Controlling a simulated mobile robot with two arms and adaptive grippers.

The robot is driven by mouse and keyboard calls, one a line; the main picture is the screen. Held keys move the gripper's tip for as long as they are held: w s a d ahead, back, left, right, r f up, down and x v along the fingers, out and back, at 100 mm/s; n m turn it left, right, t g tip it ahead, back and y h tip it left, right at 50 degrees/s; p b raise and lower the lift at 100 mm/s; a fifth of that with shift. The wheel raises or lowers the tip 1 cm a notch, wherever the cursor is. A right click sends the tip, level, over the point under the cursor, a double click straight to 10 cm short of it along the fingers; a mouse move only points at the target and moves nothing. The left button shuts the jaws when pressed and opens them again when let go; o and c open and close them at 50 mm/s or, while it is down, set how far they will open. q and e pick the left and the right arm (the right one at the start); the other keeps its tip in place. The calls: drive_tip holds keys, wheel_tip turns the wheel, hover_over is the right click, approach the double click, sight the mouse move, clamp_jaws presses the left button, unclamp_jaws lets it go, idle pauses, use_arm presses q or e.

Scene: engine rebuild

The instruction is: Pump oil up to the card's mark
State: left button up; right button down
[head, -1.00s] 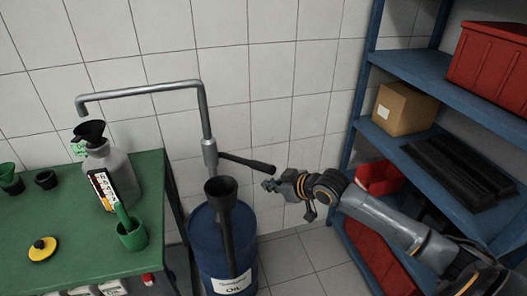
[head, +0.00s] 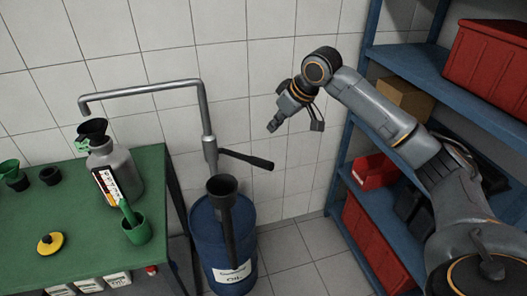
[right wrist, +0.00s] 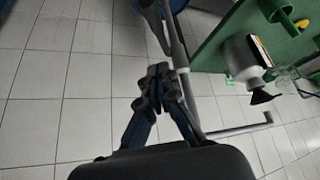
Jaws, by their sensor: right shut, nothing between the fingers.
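A grey pump pipe (head: 207,120) rises from the blue oil drum (head: 205,235), and its spout (head: 84,106) bends down at the left. The black pump lever (head: 248,159) points right, tilted slightly down. A grey jug (head: 122,170) with a black funnel (head: 92,129) stands on the green bench below the spout. A card (head: 105,185) with marks is at the jug's front; the oil level cannot be seen. My right gripper (head: 294,118) is shut and empty, above and right of the lever, apart from it. In the right wrist view its fingers (right wrist: 160,85) show before the pipe. My left gripper is out of view.
The green bench (head: 75,215) also holds a green cup (head: 136,228) and a yellow-black round piece (head: 50,243). A black funnel-topped tube (head: 222,188) stands before the drum. A blue shelf (head: 440,80) with red bins is at the right.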

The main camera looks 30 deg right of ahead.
idle(0.3)
drive_tip(key=p, duration=0.3)
hover_over(258, 159)
drive_tip(key=s, duration=0.1)
drive_tip(key=f, duration=0.8)
drive_tip(key=shift+s+d, duration=0.2)
drive_tip(key=f, duration=0.1)
drive_tip(key=f+p, duration=0.1)
drive_tip(key=f, duration=0.1)
drive_tip(key=shift+s+d+f+p, duration=0.15)
drive_tip(key=shift+s+f+p, duration=0.1)
drive_tip(key=shift+p, duration=0.15)
drive_tip(key=shift+s+d+f, duration=0.1)
drive_tip(key=shift+s+f, duration=0.1)
drive_tip(key=shift+f, duration=0.3)
drive_tip(key=shift+w, duration=0.1)
